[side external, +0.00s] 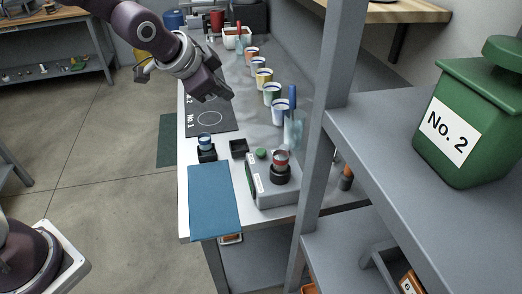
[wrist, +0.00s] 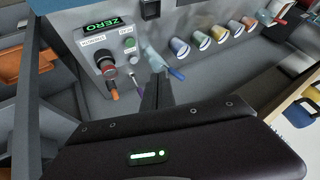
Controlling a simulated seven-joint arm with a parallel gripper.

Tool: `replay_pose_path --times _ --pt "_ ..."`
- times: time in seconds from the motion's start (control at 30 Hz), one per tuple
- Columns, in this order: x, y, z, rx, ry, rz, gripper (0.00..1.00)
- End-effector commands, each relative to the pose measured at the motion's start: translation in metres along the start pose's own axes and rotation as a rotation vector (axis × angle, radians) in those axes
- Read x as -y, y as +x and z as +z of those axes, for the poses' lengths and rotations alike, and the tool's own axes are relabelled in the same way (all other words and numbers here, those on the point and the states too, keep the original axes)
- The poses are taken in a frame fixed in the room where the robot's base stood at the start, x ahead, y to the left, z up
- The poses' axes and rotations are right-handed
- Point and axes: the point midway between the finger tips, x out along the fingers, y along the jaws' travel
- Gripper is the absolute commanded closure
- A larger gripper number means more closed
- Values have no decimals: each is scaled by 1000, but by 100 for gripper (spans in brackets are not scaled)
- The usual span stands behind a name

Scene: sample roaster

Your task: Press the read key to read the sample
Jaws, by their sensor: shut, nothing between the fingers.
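The grey reader (side external: 270,187) stands on the bench near its front end. A round green key (side external: 261,153) is on its top, beside a red and black cup-like part (side external: 281,163). In the wrist view the reader (wrist: 82,48) has a green-lit display (wrist: 103,24) that appears upside down as "ZERO". The green key (wrist: 130,44) shows there under a small white label too small to read. My gripper (side external: 226,95) is shut and empty, high above the bench and well apart from the key. Its fingers (wrist: 157,88) also show in the wrist view.
A row of coloured cups (side external: 272,92) runs along the bench's right side. A clear container (side external: 292,130) stands behind the reader. A blue mat (side external: 214,200), a small dark tray (side external: 238,148) and a blue-topped jar (side external: 206,145) lie left of it. A shelf post (side external: 325,120) rises at right.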

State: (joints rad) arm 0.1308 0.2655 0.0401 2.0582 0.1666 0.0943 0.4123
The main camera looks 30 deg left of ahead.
Motion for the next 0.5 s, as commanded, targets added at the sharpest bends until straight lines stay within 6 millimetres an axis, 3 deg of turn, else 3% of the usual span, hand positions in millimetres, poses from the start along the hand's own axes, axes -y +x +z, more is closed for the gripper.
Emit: replay_pose_path --times 0.03,0.1,0.2,0.33,0.5 --pt "-4 24 -4 -10 44 6 100" --pt "-10 53 -10 -36 106 6 100" --pt "-18 86 -16 -69 180 7 100" --pt "-27 111 -18 -95 234 8 100" --pt "-30 119 -20 -106 254 8 100"
